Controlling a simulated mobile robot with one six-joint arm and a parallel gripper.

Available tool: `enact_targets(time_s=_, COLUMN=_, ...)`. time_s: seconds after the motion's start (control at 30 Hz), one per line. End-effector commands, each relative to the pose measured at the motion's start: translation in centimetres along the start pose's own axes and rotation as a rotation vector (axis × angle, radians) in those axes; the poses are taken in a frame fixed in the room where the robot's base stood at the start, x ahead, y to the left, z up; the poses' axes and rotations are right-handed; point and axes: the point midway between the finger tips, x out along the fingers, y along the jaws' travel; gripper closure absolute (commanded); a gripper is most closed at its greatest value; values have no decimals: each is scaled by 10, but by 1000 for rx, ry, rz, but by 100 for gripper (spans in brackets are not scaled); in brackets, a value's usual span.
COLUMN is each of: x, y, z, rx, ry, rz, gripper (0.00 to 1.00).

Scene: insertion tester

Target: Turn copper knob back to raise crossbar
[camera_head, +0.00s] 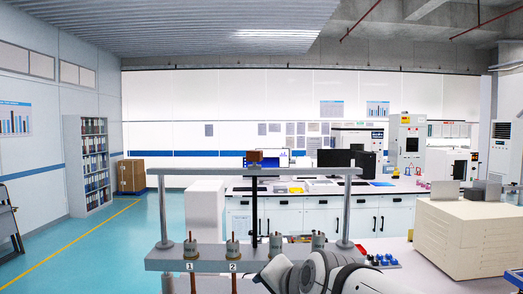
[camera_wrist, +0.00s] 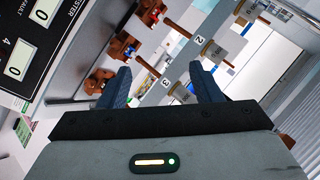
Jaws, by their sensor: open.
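The tester frame stands in the lower middle of the head view. A copper-brown knob (camera_head: 254,157) sits on top of its upper beam (camera_head: 205,172). A dark vertical rod (camera_head: 254,213) runs down from the beam. Below is the numbered crossbar (camera_head: 165,258), carrying grey cylinders with copper rods; labels 1 and 2 show. In the wrist view the crossbar (camera_wrist: 188,57) runs diagonally, showing labels 2 and 3. My gripper (camera_wrist: 163,82) is open, its two dark blue fingers apart and nothing held between them. The crossbar and a copper rod show beyond the fingertips. In the head view my arm hides the crossbar's right part.
A tester panel with displays (camera_wrist: 45,12) is at the wrist view's upper left, near brown clamps (camera_wrist: 124,47). Two posts (camera_head: 162,210) flank the rod. Beige stacked boxes (camera_head: 465,235) stand at right. Benches with instruments are behind; floor at left is clear.

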Motion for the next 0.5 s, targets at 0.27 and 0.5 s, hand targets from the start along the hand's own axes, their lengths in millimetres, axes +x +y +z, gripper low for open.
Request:
enact_targets(time_s=0.27, x=0, y=-207, z=-133, rx=1147, ry=229, rz=-650, gripper=42)
enact_targets(time_s=0.5, x=-2, y=-252, z=-174, rx=1913, ry=242, rz=-951, gripper=42)
